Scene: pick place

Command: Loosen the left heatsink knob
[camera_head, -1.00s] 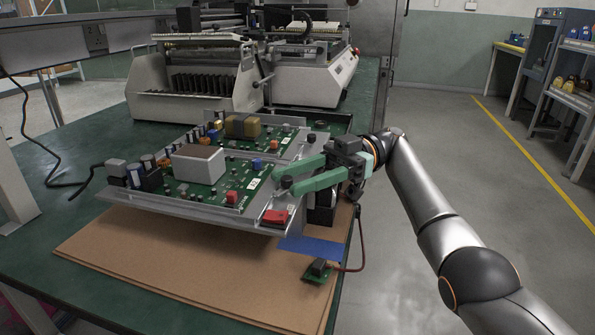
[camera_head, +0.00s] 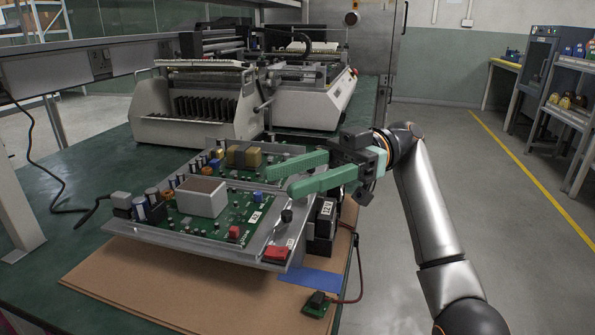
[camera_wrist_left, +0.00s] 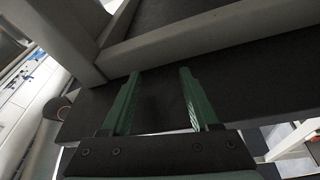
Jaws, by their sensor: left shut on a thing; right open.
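A black heatsink knob (camera_head: 286,215) stands on the silver metal strip (camera_head: 271,235) along the right side of the circuit board unit in the head view. My right gripper (camera_head: 280,182) is open, with its two green fingers pointing left above the unit. Its fingertips are behind and above this knob, apart from it, with nothing visible between them. Any knob farther back is hidden by the fingers. My left gripper (camera_wrist_left: 160,103) shows only in the left wrist view. Its green fingers are spaced apart against a dark surface, and what they hold is hard to make out.
The unit sits above brown cardboard (camera_head: 150,285) on a green table (camera_head: 75,200). A black labelled block (camera_head: 325,222) stands right of the strip. A small green board (camera_head: 318,305) lies in front by blue tape (camera_head: 312,275). Grey machines (camera_head: 195,105) stand behind.

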